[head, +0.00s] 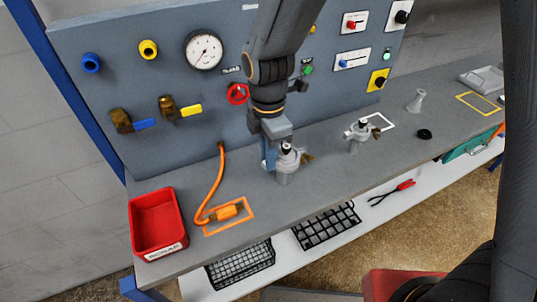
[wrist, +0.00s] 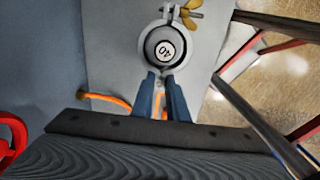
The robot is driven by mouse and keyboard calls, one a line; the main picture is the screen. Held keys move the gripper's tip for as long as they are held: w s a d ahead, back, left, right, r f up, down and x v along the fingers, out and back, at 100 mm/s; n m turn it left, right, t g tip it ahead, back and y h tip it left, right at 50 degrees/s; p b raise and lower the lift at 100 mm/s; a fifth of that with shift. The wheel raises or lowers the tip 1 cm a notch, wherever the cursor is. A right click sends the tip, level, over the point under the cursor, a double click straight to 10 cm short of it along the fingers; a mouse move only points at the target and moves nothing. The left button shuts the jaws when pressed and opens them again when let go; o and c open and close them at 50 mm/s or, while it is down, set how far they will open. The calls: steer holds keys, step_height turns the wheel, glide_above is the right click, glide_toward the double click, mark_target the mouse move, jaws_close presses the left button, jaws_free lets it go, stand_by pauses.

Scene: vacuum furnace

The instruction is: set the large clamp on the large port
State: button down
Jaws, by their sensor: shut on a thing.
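The large clamp (wrist: 149,31) is a grey ring with a brass wing nut (wrist: 190,14). In the wrist view it lies around a dark round top marked "40", which I take as the large port (wrist: 165,51). My gripper (wrist: 161,78) is shut on the clamp's near side. In the head view my gripper (head: 270,160) is beside the grey large port (head: 287,173), with the clamp (head: 290,156) at its top and the wing nut to the right. The clamp looks level, but I cannot tell whether it rests fully on the flange.
A smaller port with its own clamp (head: 359,135) stands to the right. A red bin (head: 157,222) and an orange plug (head: 229,211) with its cable are to the left. A black ring (head: 424,134) and white cone (head: 417,101) lie farther right. The gauge panel (head: 150,85) rises behind.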

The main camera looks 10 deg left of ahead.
stand_by(0.3)
steer(key=c, duration=1.7)
jaws_free()
steer(key=shift+o, duration=0.2)
steer(key=shift+r, duration=0.1)
steer(key=shift+r+b, duration=0.95)
steer(key=shift+r, duration=2.85)
steer(key=s+d+f+m+b, duration=0.1)
steer(key=d+f+m, duration=0.2)
steer(key=d+m, duration=0.9)
steer(key=s+d+f+m+t+b, duration=0.1)
steer(key=d+f+m, duration=0.2)
steer(key=d+m, duration=0.9)
steer(key=shift+s+d+f, duration=0.15)
steer(key=shift+d+f, duration=0.1)
steer(key=shift+d, duration=0.1)
